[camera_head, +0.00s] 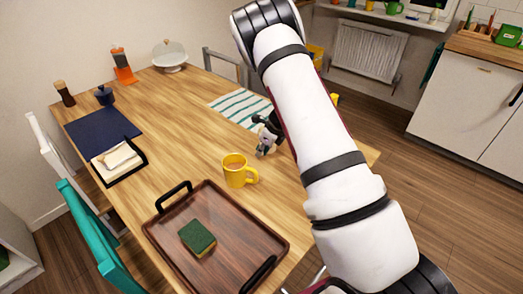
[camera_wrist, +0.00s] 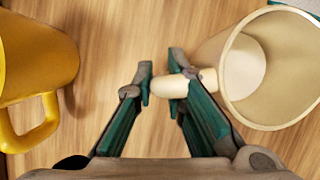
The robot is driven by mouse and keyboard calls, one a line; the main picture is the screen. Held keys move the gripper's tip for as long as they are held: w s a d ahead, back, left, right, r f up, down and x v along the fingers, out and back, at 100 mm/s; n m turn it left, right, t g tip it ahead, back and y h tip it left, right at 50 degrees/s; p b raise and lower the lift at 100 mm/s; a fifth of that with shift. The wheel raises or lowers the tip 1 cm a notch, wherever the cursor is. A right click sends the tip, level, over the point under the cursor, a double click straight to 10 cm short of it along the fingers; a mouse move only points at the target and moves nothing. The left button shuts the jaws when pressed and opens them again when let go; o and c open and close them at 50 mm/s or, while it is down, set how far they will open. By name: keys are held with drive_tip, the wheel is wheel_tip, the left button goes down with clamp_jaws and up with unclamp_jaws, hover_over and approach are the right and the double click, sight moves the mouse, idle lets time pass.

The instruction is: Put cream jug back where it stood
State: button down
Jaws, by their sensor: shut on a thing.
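The cream jug (camera_wrist: 275,90) is a pale, round, open vessel at the right of the wrist view, seen from above into its mouth. Its handle (camera_wrist: 172,87) points left and lies between the green-padded fingers of my gripper (camera_wrist: 160,85), which is shut on it. In the head view my gripper (camera_head: 264,135) is over the table just beyond the yellow mug. My arm hides most of that area there, and I cannot make out the jug clearly. Whether the jug touches the table is not clear.
A yellow mug (camera_head: 236,171) stands close by; it also shows in the wrist view (camera_wrist: 40,55). A dark tray (camera_head: 165,229) with a sponge (camera_head: 197,238) lies in front. A striped cloth (camera_head: 236,104) lies beyond. The table (camera_head: 165,130) is bare left of the mug.

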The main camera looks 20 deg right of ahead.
drive_tip(key=c, duration=2.1)
unclamp_jaws()
drive_tip(key=shift+f, duration=0.15)
drive_tip(key=o, duration=0.5)
drive_tip(key=shift+c, duration=0.2)
